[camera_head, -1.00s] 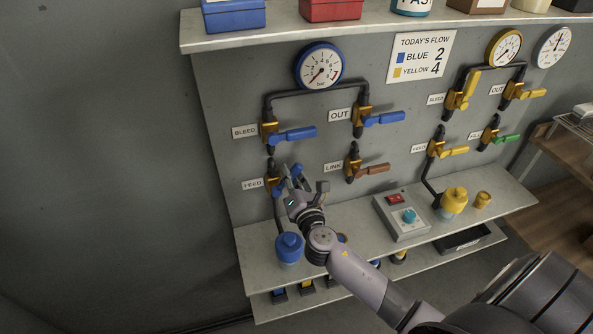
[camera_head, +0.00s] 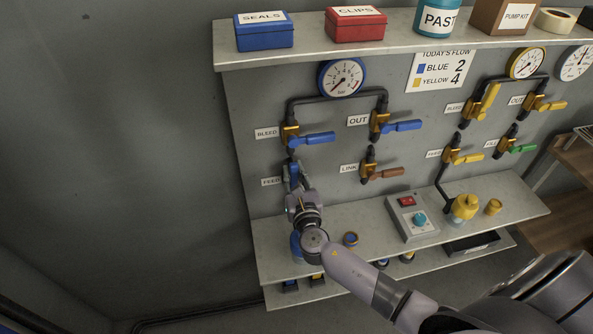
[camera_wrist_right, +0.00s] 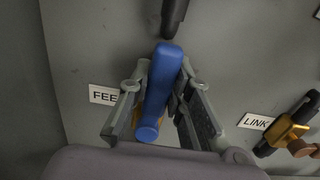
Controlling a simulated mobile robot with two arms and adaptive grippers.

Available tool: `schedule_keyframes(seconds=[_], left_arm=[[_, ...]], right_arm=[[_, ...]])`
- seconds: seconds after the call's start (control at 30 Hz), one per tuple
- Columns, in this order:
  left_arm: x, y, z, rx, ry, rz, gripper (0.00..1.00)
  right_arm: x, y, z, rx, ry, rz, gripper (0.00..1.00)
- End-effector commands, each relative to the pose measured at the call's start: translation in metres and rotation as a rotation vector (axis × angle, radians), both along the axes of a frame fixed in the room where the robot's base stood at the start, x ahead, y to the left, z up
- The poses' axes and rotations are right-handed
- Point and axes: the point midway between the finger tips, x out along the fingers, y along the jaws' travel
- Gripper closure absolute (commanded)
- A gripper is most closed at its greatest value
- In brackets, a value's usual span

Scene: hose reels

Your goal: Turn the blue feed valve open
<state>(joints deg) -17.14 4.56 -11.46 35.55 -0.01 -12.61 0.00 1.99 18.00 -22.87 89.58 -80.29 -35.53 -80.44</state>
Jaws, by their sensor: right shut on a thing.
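The blue feed valve's lever (camera_head: 291,173) is on the wall panel beside the FEED label (camera_head: 271,182). In the right wrist view the blue lever (camera_wrist_right: 160,92) stands nearly upright, roughly in line with the dark pipe (camera_wrist_right: 175,15) above it. My right gripper (camera_head: 294,184) is at this lever, one finger on each side; in the wrist view the gripper (camera_wrist_right: 163,100) is shut on it. The gold valve body is mostly hidden behind lever and fingers. My left gripper is not in view.
The blue BLEED lever (camera_head: 319,138) sticks out to the right just above. The brown LINK lever (camera_head: 386,173) is to the right. Below, a shelf (camera_head: 367,230) holds a control box (camera_head: 411,216) and a yellow-capped item (camera_head: 465,207). The wall at left is bare.

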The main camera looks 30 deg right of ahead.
Motion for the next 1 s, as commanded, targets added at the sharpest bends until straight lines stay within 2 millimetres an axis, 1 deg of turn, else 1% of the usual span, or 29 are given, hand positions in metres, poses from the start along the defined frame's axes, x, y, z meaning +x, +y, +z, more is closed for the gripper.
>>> schedule_keyframes(seconds=[0.5,0.53,0.83,1.0], left_arm=[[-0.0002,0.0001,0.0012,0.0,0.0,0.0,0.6],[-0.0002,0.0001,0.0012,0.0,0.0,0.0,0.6],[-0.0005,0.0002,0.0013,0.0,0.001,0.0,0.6],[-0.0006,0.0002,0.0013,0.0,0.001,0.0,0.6]], right_arm=[[-0.0002,0.0017,-0.0016,-0.023,0.008,0.001,1.0],[-0.0002,0.0017,-0.0016,-0.023,0.008,0.001,0.8],[0.0001,0.0015,-0.0008,-0.018,0.005,0.001,0.6],[0.0001,0.0014,-0.0004,-0.017,0.005,0.0,0.6]])
